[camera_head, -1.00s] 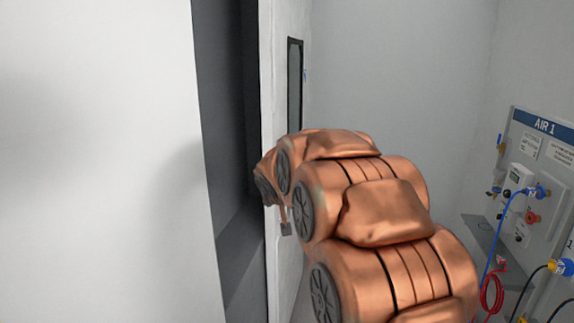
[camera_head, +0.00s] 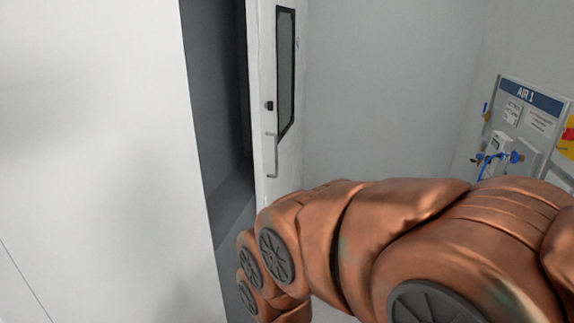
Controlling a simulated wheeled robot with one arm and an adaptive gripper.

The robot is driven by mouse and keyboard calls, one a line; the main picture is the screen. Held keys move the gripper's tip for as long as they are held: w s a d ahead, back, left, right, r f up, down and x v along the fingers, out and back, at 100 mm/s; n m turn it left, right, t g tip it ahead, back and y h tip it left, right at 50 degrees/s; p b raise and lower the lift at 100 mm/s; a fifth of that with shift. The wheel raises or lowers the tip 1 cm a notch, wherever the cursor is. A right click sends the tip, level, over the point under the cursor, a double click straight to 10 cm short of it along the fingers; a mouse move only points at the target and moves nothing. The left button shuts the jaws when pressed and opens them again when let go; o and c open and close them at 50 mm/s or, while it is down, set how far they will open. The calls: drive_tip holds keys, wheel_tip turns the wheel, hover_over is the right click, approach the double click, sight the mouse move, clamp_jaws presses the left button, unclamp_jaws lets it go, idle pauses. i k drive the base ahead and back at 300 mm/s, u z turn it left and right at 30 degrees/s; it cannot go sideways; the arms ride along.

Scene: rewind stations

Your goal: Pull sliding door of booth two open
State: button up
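The white sliding door (camera_head: 264,140) stands in the middle of the head view, with a dark narrow window (camera_head: 286,75), a small black lock (camera_head: 269,105) and a thin vertical bar handle (camera_head: 272,156). A dark gap (camera_head: 222,130) shows between the door's left edge and the white wall panel to the left. My copper arm reaches in from the lower right and bends down in front of the door's lower part, below the handle. My gripper is not visible. No booth number can be read on the door.
A large white wall panel (camera_head: 95,140) fills the left side. At the right a board marked AIR 1 (camera_head: 530,97) carries fittings and blue hoses (camera_head: 490,160). A plain grey wall (camera_head: 390,95) lies between the door and the board.

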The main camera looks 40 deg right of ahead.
sight(274, 27)
drive_tip(key=z, duration=0.5)
drive_tip(key=i, duration=1.15)
drive_tip(key=u, duration=0.7)
